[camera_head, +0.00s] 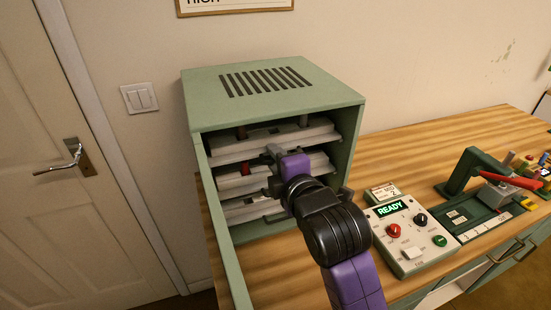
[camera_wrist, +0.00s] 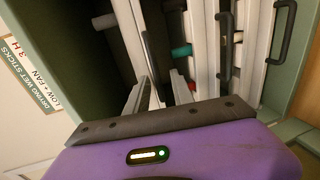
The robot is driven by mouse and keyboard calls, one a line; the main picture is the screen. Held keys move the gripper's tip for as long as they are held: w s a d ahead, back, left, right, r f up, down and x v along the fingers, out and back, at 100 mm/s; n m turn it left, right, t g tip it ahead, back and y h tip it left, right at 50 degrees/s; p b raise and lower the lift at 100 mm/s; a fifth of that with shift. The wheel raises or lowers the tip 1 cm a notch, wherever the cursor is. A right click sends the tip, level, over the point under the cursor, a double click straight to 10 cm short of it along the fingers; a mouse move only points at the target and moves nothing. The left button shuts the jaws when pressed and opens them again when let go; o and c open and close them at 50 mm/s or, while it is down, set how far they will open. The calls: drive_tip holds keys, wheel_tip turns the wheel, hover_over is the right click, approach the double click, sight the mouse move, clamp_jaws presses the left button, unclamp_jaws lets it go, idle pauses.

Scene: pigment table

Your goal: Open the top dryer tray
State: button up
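The dryer (camera_head: 275,95) is a green cabinet with its front open and several pale grey trays stacked inside. The top dryer tray (camera_head: 228,150) sits in the cabinet, its front about level with the trays below. My gripper (camera_head: 273,152) is at the front of the top tray, right of its middle, and my wrist hides part of the trays. In the wrist view, my narrow grey fingers (camera_wrist: 150,93) reach toward the pale tray edges. Whether they are around a handle is not clear. Two dark handles, a right one (camera_wrist: 282,30) and a left one (camera_wrist: 224,45), show on other trays.
Coloured sticks, one teal (camera_wrist: 181,51), lie among the trays. A label (camera_wrist: 30,75) about drying wet sticks is at the left of the wrist view. A control box (camera_head: 411,237) reading READY and a green press (camera_head: 462,172) stand right of the dryer on the wooden table.

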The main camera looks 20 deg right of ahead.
clamp_jaws()
drive_tip(key=shift+f, duration=0.1)
